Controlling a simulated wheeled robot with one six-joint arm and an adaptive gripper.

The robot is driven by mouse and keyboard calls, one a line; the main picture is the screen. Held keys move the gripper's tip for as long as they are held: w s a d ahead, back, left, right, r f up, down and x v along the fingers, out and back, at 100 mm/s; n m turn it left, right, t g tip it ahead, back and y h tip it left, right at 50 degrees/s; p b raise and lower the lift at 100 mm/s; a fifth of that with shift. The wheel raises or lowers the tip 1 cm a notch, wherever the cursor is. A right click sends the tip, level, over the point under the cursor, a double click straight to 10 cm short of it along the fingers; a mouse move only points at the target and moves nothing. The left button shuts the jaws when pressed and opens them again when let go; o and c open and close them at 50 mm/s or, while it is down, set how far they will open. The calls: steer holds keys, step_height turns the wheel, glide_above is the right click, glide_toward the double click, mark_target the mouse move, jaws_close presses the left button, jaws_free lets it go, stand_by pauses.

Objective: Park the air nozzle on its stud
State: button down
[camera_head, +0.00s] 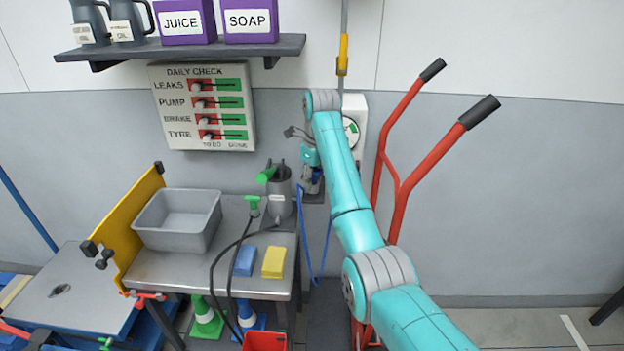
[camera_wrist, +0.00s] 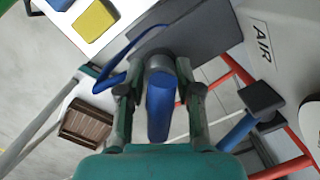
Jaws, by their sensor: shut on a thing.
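My gripper (camera_wrist: 158,88) is shut on the air nozzle (camera_wrist: 160,108), a blue cylinder with a grey collar, between the two fingers in the wrist view. A blue hose (camera_wrist: 117,66) curves away from the nozzle to the left. In the head view my gripper (camera_head: 311,178) is low beside the wall, right of the bench, and the blue hose (camera_head: 305,240) hangs in a loop below it. The nozzle is mostly hidden there. A pale panel marked AIR (camera_wrist: 263,42) shows at the wrist view's upper right. I cannot make out the stud for certain.
A white wall box with a green dial (camera_head: 351,130) is partly behind my arm. A red hand truck (camera_head: 409,180) stands to the right. The wall at far right is clear.

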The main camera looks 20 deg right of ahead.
steer(key=shift+f, duration=0.3)
steer(key=c, duration=1.1)
jaws_free()
steer(key=shift+o, duration=0.2)
